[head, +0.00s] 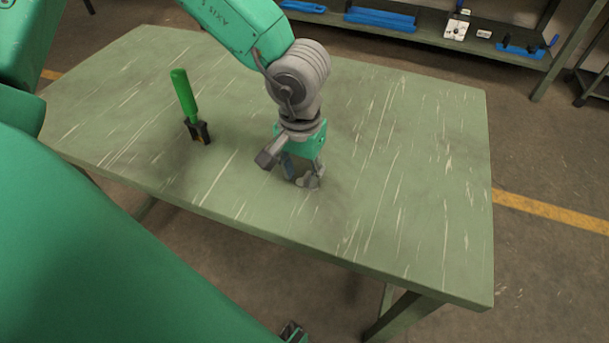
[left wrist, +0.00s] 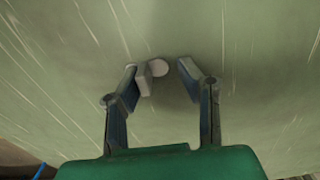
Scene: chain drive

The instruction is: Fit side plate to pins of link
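My left gripper (head: 303,172) points down at the middle of the table, its fingertips close to the tabletop. In the left wrist view, its two fingers (left wrist: 168,72) are apart with a gap between them. A small grey piece (head: 309,182), perhaps the side plate, is at the fingertips in the head view. A pale rounded piece (left wrist: 159,67) shows beside the left-hand fingertip in the left wrist view; I cannot tell whether it touches. A green-handled tool (head: 184,95) with a dark lower block stands on the table to the left. I cannot make out the link or its pins.
The green, scratched table (head: 420,190) is clear to the right of my gripper. Behind it, a shelf (head: 420,30) holds blue items (head: 380,18) and a white block (head: 456,29). A yellow floor line (head: 550,211) runs past the table's right side.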

